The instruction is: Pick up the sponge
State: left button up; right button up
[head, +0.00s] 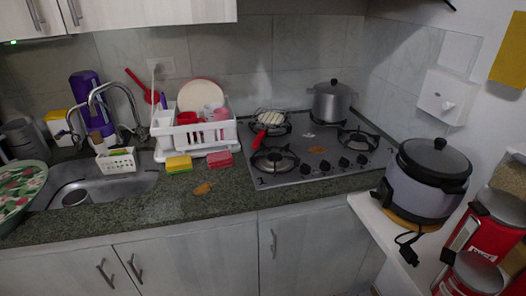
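A yellow sponge (179,165) lies on the dark granite counter, just in front of the white dish rack and right of the sink. A pink-red block (220,159), which also looks like a sponge, lies a little to its right in front of the rack. Neither of my grippers shows in the head view, so their state and their place relative to the sponges cannot be seen.
The white dish rack (227,131) with plates and red cups stands behind the sponges. The sink (133,187) with its tap (130,95) is to the left. A gas hob (308,174) is to the right.

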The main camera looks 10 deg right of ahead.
aim_at(173, 164)
jog(key=i+j+z, duration=0.1)
jog(key=j+z, duration=0.95)
jog(key=i+l, duration=0.05)
